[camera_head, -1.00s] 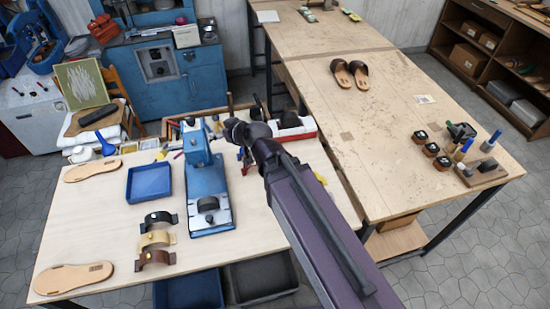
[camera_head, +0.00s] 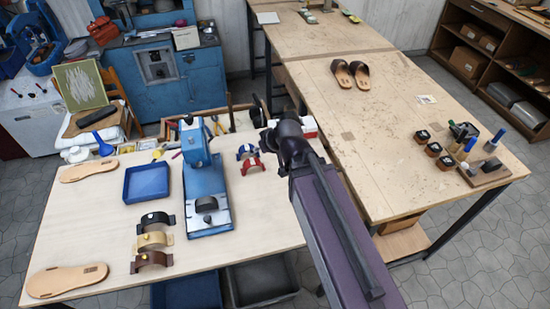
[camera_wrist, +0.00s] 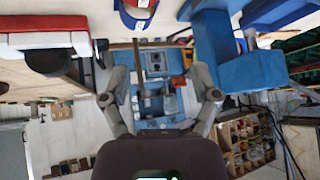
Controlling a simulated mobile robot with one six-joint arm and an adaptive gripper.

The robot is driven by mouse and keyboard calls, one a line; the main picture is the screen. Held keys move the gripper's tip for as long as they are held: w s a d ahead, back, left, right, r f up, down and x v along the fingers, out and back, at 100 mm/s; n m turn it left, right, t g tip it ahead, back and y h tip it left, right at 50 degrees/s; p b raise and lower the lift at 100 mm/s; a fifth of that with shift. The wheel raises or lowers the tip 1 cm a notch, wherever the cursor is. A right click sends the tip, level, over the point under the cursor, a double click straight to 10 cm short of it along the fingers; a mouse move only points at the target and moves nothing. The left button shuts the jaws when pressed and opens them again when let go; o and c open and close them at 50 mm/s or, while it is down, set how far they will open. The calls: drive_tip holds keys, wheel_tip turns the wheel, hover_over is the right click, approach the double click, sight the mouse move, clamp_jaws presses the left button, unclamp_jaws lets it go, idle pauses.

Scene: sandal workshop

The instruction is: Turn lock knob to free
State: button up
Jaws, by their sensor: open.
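A blue press (camera_head: 205,185) stands on the pale workbench (camera_head: 95,225), with a dark round part (camera_head: 207,204) on its base. I cannot make out which part is the lock knob. In the wrist view the blue press body (camera_wrist: 225,55) shows upper right, beyond my right finger. My gripper (camera_wrist: 160,88) is open, its two fingers wide apart with nothing between them. In the head view my arm's end is right of the press and apart from it; my fingers are hidden there behind the wrist.
A blue tray (camera_head: 147,182) and several sandal straps (camera_head: 152,240) lie left of the press. A red-and-white box (camera_wrist: 45,42) is near my left finger. Sandals (camera_head: 350,74) sit on the other table.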

drive_tip(key=shift+m+g+h, duration=0.6)
drive_tip(key=shift+s+d+f+b, duration=0.2)
drive_tip(key=shift+d+f, duration=0.25)
drive_tip(key=shift+d, duration=0.35)
drive_tip(key=shift+s+d+f+b, duration=0.15)
drive_tip(key=shift+d+f, duration=0.3)
drive_tip(key=shift+d, duration=0.35)
drive_tip(key=shift+s+d+f+b, duration=0.1)
drive_tip(key=shift+s+d+f, duration=0.1)
drive_tip(key=shift+d+f, duration=0.45)
drive_tip(key=shift+d+r, duration=0.15)
drive_tip(key=shift+r, duration=0.1)
drive_tip(key=s+d+f+m+g+h+b, duration=0.1)
drive_tip(key=s+d+f, duration=0.1)
drive_tip(key=d, duration=0.3)
drive_tip(key=s+d+f+m+g+h+b, duration=0.1)
drive_tip(key=s+d+f+m, duration=0.1)
drive_tip(key=d, duration=0.2)
drive_tip(key=s+d+f+m+g+h+b, duration=0.1)
drive_tip(key=s+d+f+g, duration=0.1)
drive_tip(key=d, duration=0.3)
drive_tip(key=shift+d+m+h, duration=0.3)
drive_tip(key=shift+d, duration=0.05)
drive_tip(key=shift+s+d+r, duration=0.1)
drive_tip(key=shift+s+d, duration=0.15)
drive_tip(key=shift+d, duration=0.05)
drive_tip(key=c, duration=0.3)
